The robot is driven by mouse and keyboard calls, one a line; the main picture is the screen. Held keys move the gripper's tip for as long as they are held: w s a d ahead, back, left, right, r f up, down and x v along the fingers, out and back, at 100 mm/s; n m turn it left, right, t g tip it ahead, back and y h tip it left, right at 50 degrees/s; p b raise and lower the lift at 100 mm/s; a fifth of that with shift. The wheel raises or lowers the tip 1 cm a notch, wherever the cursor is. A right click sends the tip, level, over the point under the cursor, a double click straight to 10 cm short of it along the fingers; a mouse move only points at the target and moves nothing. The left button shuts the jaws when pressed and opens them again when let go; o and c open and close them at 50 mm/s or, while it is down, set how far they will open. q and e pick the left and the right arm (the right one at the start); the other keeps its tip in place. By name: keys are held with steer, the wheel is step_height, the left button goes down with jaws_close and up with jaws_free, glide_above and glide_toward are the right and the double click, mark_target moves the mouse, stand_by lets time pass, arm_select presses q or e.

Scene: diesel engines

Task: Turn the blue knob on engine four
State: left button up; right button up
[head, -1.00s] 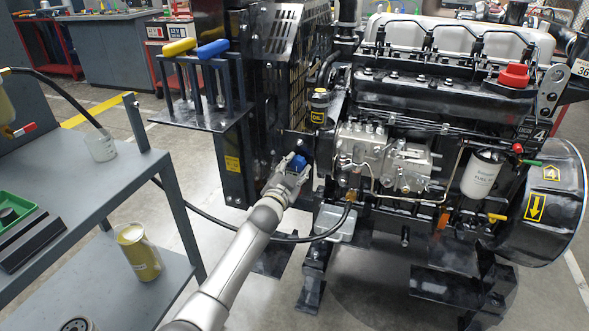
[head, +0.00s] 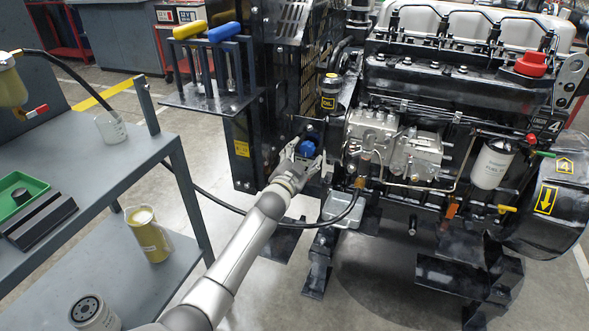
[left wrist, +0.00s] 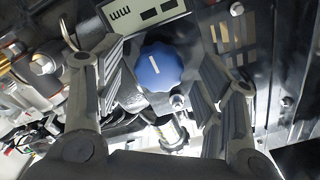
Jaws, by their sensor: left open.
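The blue knob (head: 306,148) sits low on the dark frame at the left side of engine four (head: 400,120), whose plate shows a 4. In the left wrist view the knob (left wrist: 158,66) is round and scalloped with a white pointer line, below a small label plate. My left gripper (head: 303,160) is open in front of the knob. In the left wrist view its fingers (left wrist: 165,75) stand on either side of the knob, apart from it on both sides. My right gripper is not in view.
A grey cart (head: 105,188) with a yellow container (head: 147,236) and an oil filter (head: 93,312) stands at left. A black hose (head: 215,203) runs near my left arm.

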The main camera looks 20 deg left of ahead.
arm_select(q)
steer(key=s, duration=1.1)
steer(key=shift+s+a, duration=0.15)
steer(key=shift+a, duration=0.05)
steer(key=shift+f, duration=0.15)
